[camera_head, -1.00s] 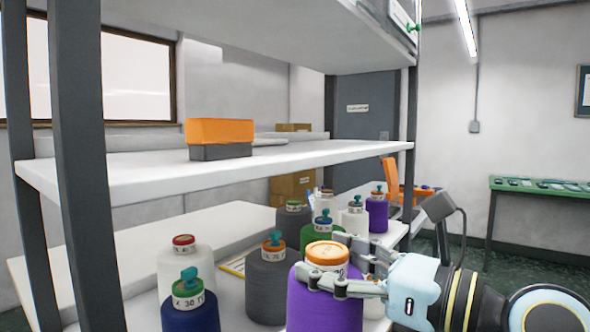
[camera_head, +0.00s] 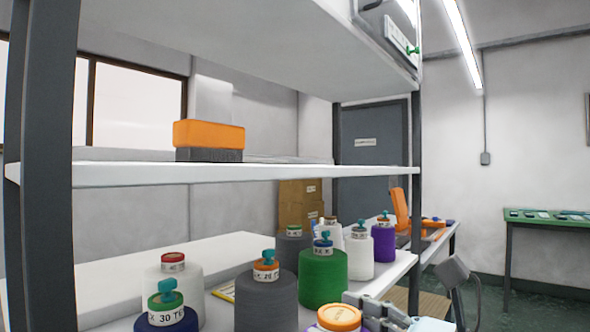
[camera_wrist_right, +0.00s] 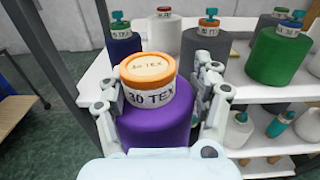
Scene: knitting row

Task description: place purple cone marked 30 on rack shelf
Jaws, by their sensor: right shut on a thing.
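The purple cone (camera_wrist_right: 155,122) has an orange cap and a white band reading 30 TEX. It stands upright between the fingers of my right gripper (camera_wrist_right: 158,100), which is shut on it. In the head view only the orange top of the cone (camera_head: 339,317) and part of my right gripper (camera_head: 375,312) show at the bottom edge. The rack's lower shelf (camera_head: 215,312) holds several other cones, and in the wrist view the held cone is in front of that shelf's edge (camera_wrist_right: 95,85). The rack's middle shelf (camera_head: 300,174) is above. My left gripper is not in view.
A blue cone (camera_head: 166,320), a grey cone (camera_head: 266,302) and a green cone (camera_head: 323,278) stand near the front of the lower shelf. An orange and grey box (camera_head: 208,140) sits on the middle shelf. A dark rack post (camera_head: 45,200) stands at left.

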